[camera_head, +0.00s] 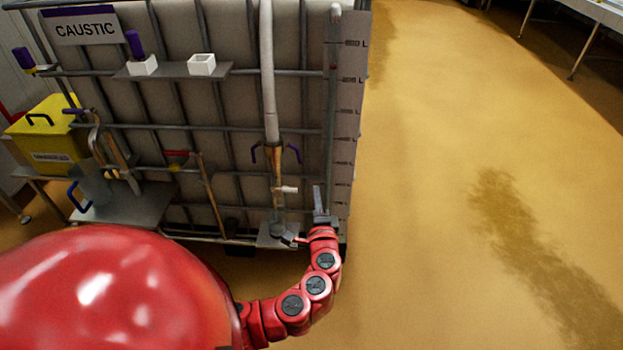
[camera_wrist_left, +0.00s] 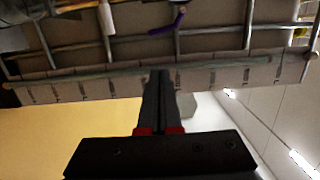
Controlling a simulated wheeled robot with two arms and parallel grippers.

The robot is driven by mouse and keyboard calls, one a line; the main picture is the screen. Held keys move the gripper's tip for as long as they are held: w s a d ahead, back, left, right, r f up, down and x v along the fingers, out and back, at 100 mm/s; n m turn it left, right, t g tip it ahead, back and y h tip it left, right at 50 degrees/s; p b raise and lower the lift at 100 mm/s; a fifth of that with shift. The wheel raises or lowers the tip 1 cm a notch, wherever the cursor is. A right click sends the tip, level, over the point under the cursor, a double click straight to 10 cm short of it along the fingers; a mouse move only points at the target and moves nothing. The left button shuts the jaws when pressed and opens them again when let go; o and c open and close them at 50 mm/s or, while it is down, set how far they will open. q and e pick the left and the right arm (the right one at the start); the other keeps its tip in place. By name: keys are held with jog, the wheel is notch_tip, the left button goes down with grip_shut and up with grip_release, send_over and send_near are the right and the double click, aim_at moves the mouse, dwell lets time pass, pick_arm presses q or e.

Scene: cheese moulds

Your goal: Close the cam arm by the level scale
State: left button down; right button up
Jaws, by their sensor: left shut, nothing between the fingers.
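A brass coupling (camera_head: 276,163) sits at the lower end of a pale hose, in front of the caged tank. It has two purple-handled cam arms: one on its left (camera_head: 254,152) and one on its right (camera_head: 294,152), on the side of the level scale (camera_head: 344,130). Both stand out from the coupling. My left gripper (camera_head: 319,199) is shut and empty, below and right of the right cam arm, by the scale's lower part. In the left wrist view its fingers (camera_wrist_left: 160,92) overlap the scale (camera_wrist_left: 215,80); a purple handle (camera_wrist_left: 168,22) shows beyond, apart from them.
The caged tank (camera_head: 230,100) has a CAUSTIC sign (camera_head: 85,28) and a small shelf (camera_head: 172,72) with white holders. A small white lever (camera_head: 286,189) sits below the coupling. A yellow box (camera_head: 45,135) stands at left. The floor (camera_head: 440,180) right of the tank is clear.

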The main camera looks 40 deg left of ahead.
aim_at(299, 161)
pick_arm(q)
jog(key=w+a+r+m+t+h, duration=0.1)
jog(key=w+a+t+h, duration=0.25)
jog(key=w+a, duration=0.55)
jog(key=shift+s+a+f+h, duration=0.3)
jog(key=shift+a+h, duration=0.05)
jog(key=shift+a, duration=0.25)
jog(key=shift+m, duration=0.3)
jog(key=shift+s+a+f+m+g, duration=0.2)
jog(key=shift+s+a+m, duration=0.1)
jog(key=shift+a+m, duration=0.15)
jog(key=shift+s+a+f+m+g, duration=0.1)
jog(key=shift+s+a+f+m, duration=0.15)
jog(key=shift+m, duration=0.3)
